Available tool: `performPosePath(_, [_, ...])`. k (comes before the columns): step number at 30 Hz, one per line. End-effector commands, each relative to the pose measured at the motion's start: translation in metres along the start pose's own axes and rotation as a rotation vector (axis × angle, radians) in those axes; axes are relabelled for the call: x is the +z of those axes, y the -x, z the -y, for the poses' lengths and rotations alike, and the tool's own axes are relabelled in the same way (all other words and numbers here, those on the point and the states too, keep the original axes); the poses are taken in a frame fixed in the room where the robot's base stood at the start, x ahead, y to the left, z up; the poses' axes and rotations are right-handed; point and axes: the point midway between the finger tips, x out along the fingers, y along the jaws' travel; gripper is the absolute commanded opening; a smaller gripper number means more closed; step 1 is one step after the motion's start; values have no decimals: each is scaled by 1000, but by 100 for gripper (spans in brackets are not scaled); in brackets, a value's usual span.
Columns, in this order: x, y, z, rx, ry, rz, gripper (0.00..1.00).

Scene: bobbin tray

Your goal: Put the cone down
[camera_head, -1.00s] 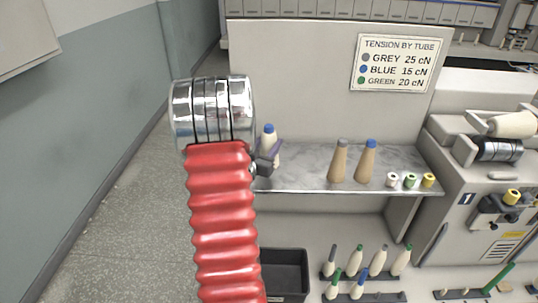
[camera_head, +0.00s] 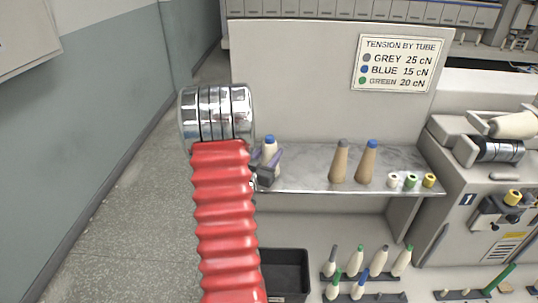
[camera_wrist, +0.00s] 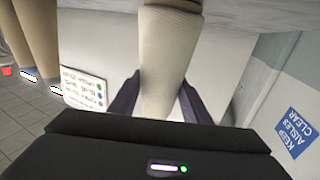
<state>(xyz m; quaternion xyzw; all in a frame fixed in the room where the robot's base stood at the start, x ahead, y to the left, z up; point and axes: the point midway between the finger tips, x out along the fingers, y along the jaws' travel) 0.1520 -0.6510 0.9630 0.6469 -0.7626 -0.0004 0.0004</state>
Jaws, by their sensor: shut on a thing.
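A cream cone with a blue top (camera_head: 269,146) is at the left end of the grey metal shelf (camera_head: 305,176). My gripper (camera_head: 267,168) is shut on this cone, and my red arm hides part of both. The cone looks close to upright. I cannot tell whether its base touches the shelf.
Two tan cones, one grey-topped (camera_head: 340,161) and one blue-topped (camera_head: 367,161), stand right of centre on the shelf. Small spools (camera_head: 410,181) sit at its right end. A black bin (camera_head: 285,270) and pegs with cones (camera_head: 378,262) are below. Shelf between cones is clear.

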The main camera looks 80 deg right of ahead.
Motion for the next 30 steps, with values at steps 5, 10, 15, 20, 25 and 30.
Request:
performPosePath(5, [1,0,0,0,0,0,50])
performPosePath(10, [1,0,0,0,0,0,62])
performPosePath(15, [1,0,0,0,0,0,63])
performPosePath(20, [0,0,0,0,0,0,63])
performPosePath(25, [0,13,1,-2,0,2,63])
performPosePath(30, [0,38,2,-3,0,2,63])
